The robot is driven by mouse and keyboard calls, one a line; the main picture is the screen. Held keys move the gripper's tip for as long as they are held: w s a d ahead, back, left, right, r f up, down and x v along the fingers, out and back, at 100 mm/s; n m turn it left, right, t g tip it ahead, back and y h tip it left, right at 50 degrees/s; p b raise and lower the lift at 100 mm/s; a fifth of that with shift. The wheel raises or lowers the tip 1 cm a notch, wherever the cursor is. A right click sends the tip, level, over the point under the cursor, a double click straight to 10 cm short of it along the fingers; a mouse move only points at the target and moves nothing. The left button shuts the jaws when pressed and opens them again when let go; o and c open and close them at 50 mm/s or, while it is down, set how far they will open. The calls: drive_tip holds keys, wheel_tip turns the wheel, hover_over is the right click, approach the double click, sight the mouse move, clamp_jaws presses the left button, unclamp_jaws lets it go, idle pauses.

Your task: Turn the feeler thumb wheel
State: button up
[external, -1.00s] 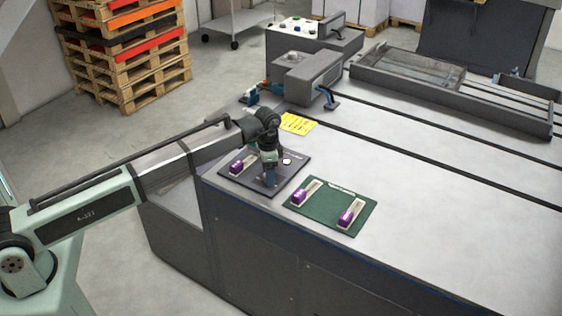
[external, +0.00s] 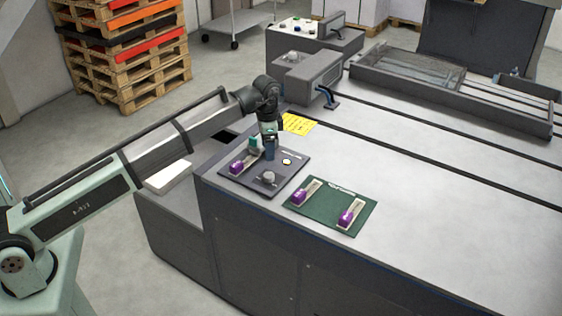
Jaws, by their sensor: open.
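A dark grey panel (external: 292,179) lies on the near left corner of the machine top. A round grey knob (external: 268,178) stands near its front edge and looks like the thumb wheel, but no label on it is readable. My gripper (external: 262,148) is open and points down over the back part of the panel, behind the knob and apart from it. Its fingers look empty.
A green mat (external: 325,214) with two purple units (external: 302,196) (external: 347,217) lies to the right of the panel. A yellow note (external: 299,124) and a grey box unit (external: 308,75) are behind.

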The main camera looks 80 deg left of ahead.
sight(269, 175)
drive_tip(key=shift+r, duration=1.65)
wheel_tip(269, 175, down, 14)
drive_tip(key=n, duration=0.4)
idle(0.8)
drive_tip(key=shift+c, duration=0.2)
drive_tip(key=c, duration=1)
drive_tip(key=shift+r+m, duration=0.1)
drive_tip(key=shift+m, duration=1.8)
